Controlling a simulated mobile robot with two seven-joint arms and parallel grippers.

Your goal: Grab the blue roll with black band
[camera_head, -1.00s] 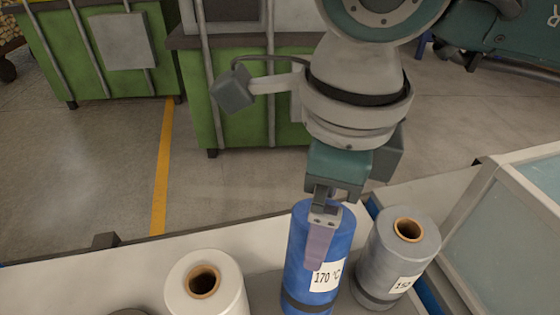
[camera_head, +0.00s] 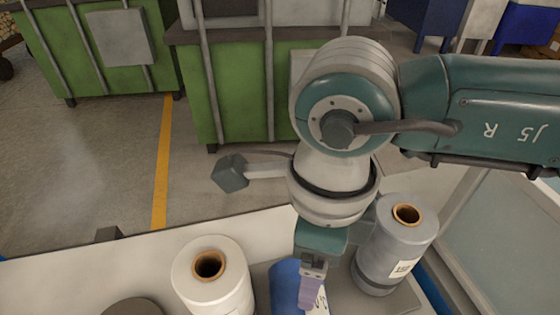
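The blue roll (camera_head: 284,290) is at the bottom middle of the head view, cut off by the lower edge. Part of its white label shows at its right side; its black band is out of frame now. My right gripper (camera_head: 312,290) comes down from above, with one purple-padded finger lying against the near side of the roll. The other finger is hidden. The gripper appears shut on the roll's upper part. My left gripper is not in view.
A white roll (camera_head: 228,288) stands just left of the blue one, and a grey roll (camera_head: 398,252) with a label stands to its right. A glass-sided case (camera_head: 500,240) is at the right. Green bins (camera_head: 232,100) stand on the floor beyond the table (camera_head: 90,265).

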